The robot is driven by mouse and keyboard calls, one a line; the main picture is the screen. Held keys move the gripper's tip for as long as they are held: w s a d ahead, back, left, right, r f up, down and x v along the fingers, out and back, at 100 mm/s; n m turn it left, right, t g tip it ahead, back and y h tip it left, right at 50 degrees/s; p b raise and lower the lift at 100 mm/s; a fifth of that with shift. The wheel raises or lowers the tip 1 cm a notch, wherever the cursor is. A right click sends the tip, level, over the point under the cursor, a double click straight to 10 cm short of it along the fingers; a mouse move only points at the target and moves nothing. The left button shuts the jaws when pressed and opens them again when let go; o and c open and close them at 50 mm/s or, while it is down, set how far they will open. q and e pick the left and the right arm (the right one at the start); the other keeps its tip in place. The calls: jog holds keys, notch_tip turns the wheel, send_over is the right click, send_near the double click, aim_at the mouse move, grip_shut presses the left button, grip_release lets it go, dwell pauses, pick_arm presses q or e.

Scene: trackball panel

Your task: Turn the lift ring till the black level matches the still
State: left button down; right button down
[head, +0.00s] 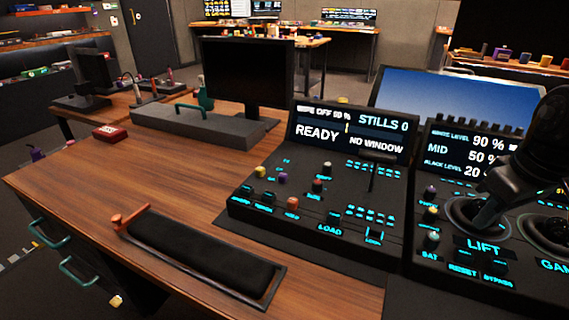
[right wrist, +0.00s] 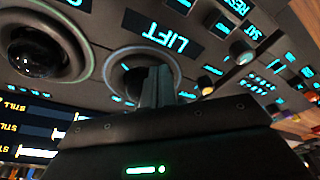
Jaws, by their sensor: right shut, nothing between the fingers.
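The lift ring (head: 455,218) surrounds a dark trackball above the LIFT label (head: 484,248) on the right-hand panel. My right gripper (head: 487,204) is shut and empty, pointing down over the lift ball. In the right wrist view its closed fingers (right wrist: 158,84) overlap the lift ring (right wrist: 112,62) and hide part of the ball; contact cannot be told. The level display (head: 466,157) reads white level 90 %, mid 50 %, black level 20 %. The other console's screen (head: 350,128) reads STILLS 0, READY and NO WINDOW. My left gripper is not in view.
A second trackball (right wrist: 42,58) sits beside the lift one. Small knobs (head: 431,215) stand left of the ring. A blue-lit monitor (head: 420,95) is behind the panel. A black wrist pad (head: 200,255) lies on the wooden desk, with bare wood (head: 70,190) left of it.

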jog(key=shift+w+f+m+b, duration=0.1)
jog(key=shift+m+b, duration=0.2)
jog(key=shift+b, duration=0.15)
jog(key=shift+w+a+m+b, duration=0.1)
jog(key=shift+a+m+b, duration=0.2)
jog(key=shift+m+b, duration=0.4)
jog(key=shift+w+a+f+m, duration=0.1)
jog(key=shift+m, duration=0.2)
jog(key=shift+w+a+m+h+b, duration=0.15)
jog(key=shift+m+h+b, duration=0.25)
jog(key=shift+m+b, duration=0.25)
jog(key=shift+r, duration=0.2)
jog(key=shift+w+f, duration=0.1)
